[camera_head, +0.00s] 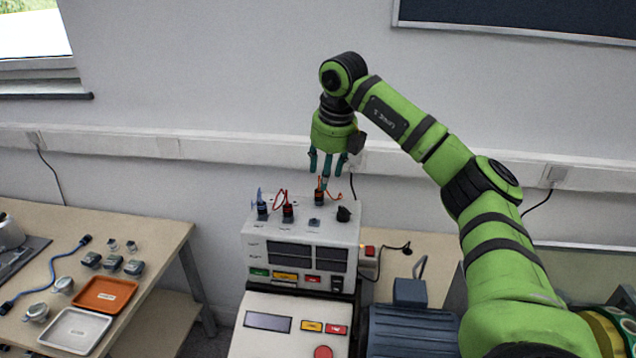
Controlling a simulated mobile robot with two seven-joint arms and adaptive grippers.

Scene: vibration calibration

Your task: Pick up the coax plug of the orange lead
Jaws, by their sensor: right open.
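The orange lead (334,196) shows as a thin, curved line at the top of the grey instrument box. A dark plug (319,197) with an orange band stands upright there, at the lead's end. My right gripper (327,170) points down just above this plug, with its teal fingers spread. The fingers are open, and I cannot tell whether any fingertip touches the plug or lead. My left gripper is not in view.
A plug with a red lead (288,212) and a blue-topped plug (262,208) stand to the left on the box (255,238). A black knob (344,214) is close on the right. A side table (165,232) holds trays and small parts.

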